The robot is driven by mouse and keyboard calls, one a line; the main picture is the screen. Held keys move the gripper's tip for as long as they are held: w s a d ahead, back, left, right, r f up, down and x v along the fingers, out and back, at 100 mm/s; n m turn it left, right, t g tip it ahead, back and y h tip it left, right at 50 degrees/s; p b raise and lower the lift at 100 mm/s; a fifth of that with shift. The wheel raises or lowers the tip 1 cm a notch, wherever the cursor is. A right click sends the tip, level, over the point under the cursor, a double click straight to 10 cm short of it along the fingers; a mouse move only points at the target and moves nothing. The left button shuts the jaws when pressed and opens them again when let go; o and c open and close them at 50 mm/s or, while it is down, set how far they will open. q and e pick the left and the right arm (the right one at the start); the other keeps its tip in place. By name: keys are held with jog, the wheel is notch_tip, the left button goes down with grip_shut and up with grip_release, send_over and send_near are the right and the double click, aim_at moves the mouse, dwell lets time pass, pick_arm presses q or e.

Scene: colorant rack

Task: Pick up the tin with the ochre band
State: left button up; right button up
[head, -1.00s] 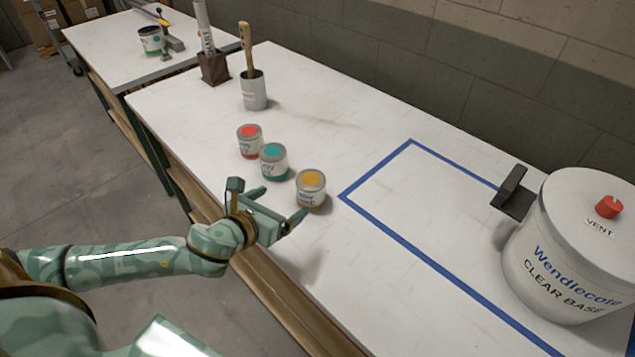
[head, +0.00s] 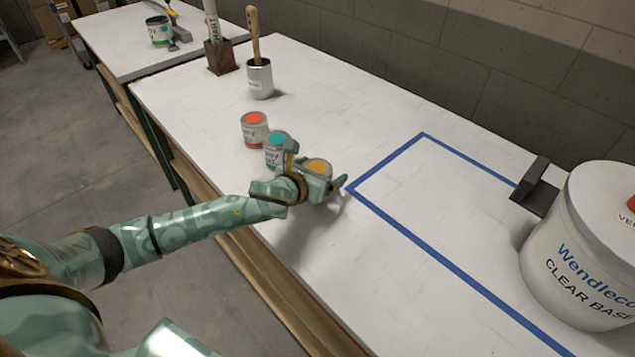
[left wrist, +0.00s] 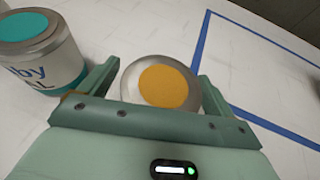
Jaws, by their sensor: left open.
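The tin with the ochre band stands upright on the white bench; its ochre-topped lid (head: 318,167) shows in the head view, its lower body hidden behind my gripper. My left gripper (head: 318,170) is open at this tin. In the left wrist view the ochre lid (left wrist: 162,86) lies between the two open fingers (left wrist: 158,88), with a gap visible on the right side. The teal tin (head: 276,149) stands just beside it, and in the left wrist view this tin (left wrist: 40,60) is close to the left finger. The red tin (head: 254,129) stands farther back. My right gripper is not in view.
A grey cup with a brush (head: 260,80) and a brown holder (head: 221,60) stand at the back left. A blue tape outline (head: 440,260) lies to the right, mostly bare. A large white Wendlecote bucket (head: 580,250) and a dark bracket (head: 536,190) stand at the right.

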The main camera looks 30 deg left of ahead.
pick_arm(q)
jog(key=shift+s+r, duration=0.1)
jog(key=shift+c, duration=0.7)
jog(key=c, duration=1)
